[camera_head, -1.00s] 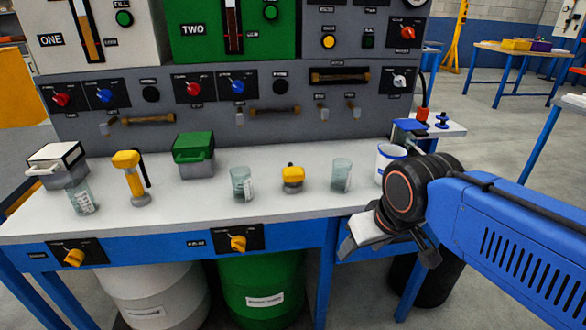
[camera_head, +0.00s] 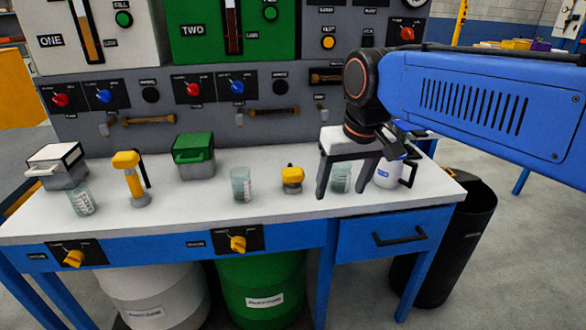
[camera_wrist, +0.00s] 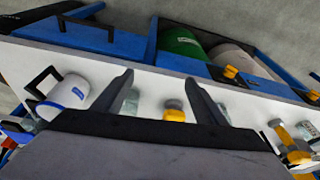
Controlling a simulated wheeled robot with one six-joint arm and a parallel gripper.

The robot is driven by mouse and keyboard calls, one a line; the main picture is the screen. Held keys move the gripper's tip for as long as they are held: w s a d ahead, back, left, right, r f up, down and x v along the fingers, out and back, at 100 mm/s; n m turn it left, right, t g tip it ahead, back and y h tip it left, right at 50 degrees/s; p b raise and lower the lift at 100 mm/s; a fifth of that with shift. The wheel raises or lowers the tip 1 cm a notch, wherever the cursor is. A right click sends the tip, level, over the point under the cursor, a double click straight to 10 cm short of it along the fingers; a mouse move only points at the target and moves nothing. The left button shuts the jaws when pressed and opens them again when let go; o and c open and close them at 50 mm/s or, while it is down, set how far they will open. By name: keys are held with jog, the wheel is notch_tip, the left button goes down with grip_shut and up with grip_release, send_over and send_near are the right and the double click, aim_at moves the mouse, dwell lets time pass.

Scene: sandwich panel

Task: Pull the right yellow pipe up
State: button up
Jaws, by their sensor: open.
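The right yellow pipe (camera_head: 292,174) is a short yellow piece low on a grey base, on the white bench top. The left yellow pipe (camera_head: 128,165) stands taller, with a grey base and a black handle beside it. My gripper (camera_head: 341,190) is open and empty, pointing down to the right of the right yellow pipe, with a clear beaker (camera_head: 340,179) showing between its fingers. In the wrist view, the right yellow pipe (camera_wrist: 175,111) appears beyond and between the open fingertips (camera_wrist: 158,80), apart from them.
Another beaker (camera_head: 241,184) stands left of the right pipe. A white mug (camera_head: 388,173) is just right of my gripper. A green-lidded box (camera_head: 194,155) stands farther left. The grey control panel (camera_head: 215,130) rises behind the bench. Bare bench top lies in front of the pipe.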

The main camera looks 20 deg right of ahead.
jog(key=w+a+r+g, duration=0.1)
jog(key=w+a+r, duration=0.1)
jog(key=w+r, duration=0.6)
notch_tip(320, 180, up, 4)
jog(key=m+g, duration=0.1)
jog(key=g, duration=0.1)
send_over(293, 170)
notch_tip(293, 170, down, 17)
jog(key=shift+w+f, duration=0.1)
jog(key=c, duration=1.5)
notch_tip(293, 170, up, 9)
jog(key=shift+r, duration=0.1)
jog(key=o, duration=1.5)
